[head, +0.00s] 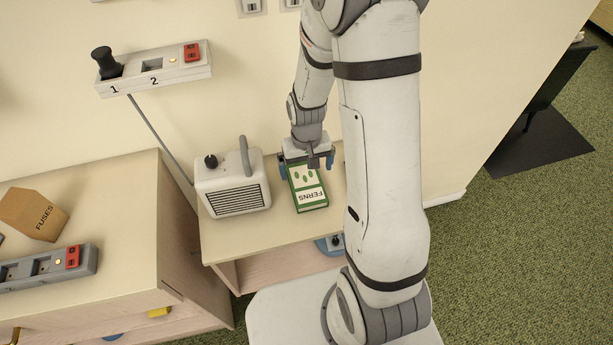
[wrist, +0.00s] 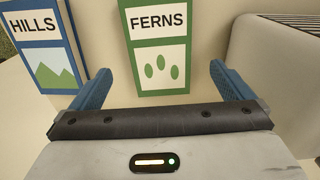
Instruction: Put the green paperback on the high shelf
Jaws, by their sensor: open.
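The green paperback (head: 311,199), titled FERNS with leaf shapes on its cover, is on the pale wooden unit, right of the heater. My gripper (head: 306,165) is at the book's wall-side end in the head view. In the wrist view the green paperback (wrist: 160,15) lies between and beyond the two blue fingers of my gripper (wrist: 161,88). The fingers are open, with gaps on both sides of the book. I cannot tell from these frames how high they are over it. No shelf is clearly identifiable as the high one.
A blue HILLS book (wrist: 38,28) is beside the green one in the wrist view. A white heater (head: 232,184) stands close to the green book. A wooden cabinet (head: 110,275) bears a FUSES box (head: 34,214). A switch panel (head: 153,68) is on the wall.

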